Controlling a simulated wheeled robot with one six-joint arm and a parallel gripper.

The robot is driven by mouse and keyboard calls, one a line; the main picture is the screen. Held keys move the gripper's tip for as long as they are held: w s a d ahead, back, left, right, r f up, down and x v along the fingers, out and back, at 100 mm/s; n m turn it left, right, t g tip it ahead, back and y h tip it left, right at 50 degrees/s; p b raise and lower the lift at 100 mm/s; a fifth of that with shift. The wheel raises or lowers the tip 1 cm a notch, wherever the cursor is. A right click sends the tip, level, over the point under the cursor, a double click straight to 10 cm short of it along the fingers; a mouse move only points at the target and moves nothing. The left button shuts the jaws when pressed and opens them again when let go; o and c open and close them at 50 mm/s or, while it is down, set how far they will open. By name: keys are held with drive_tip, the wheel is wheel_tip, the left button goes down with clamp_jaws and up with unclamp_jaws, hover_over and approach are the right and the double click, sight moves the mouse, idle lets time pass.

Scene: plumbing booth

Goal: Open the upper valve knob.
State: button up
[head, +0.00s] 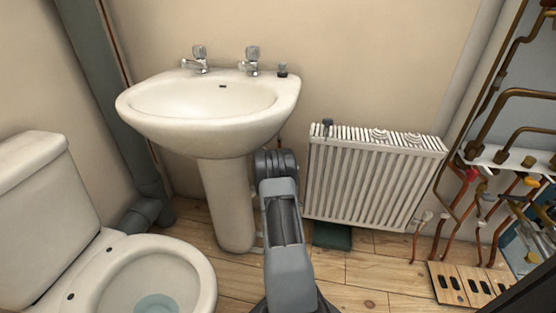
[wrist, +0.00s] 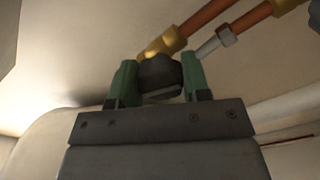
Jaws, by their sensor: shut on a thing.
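In the wrist view, a dark, rounded valve knob (wrist: 160,70) sits between the two green fingers of my gripper (wrist: 159,79). The fingers are shut on it, one on each side. A brass fitting (wrist: 160,46) with a copper pipe shows just behind the knob. In the head view my arm reaches forward beside the basin pedestal, and the arm itself hides the gripper and the knob. How far the knob is turned cannot be told.
The white basin (head: 210,128) and its pedestal (head: 228,200) stand close to the left of my arm. A white radiator (head: 365,180) is on the right, with copper pipes (head: 495,205) beyond it. A toilet (head: 110,275) fills the lower left. A second pipe with a grey nut (wrist: 226,37) runs near the fingers.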

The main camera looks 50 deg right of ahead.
drive_tip(key=shift+w+r+n, duration=0.1)
drive_tip(key=shift+n, duration=1.2)
drive_tip(key=shift+n+p, duration=0.3)
drive_tip(key=o, duration=0.7)
drive_tip(key=shift+w+a, duration=0.1)
drive_tip(key=shift+o, duration=1.1)
drive_tip(key=p+v, duration=0.4)
drive_tip(key=v, duration=0.9)
drive_tip(key=shift+s+a, duration=0.25)
drive_tip(key=shift+s, duration=0.1)
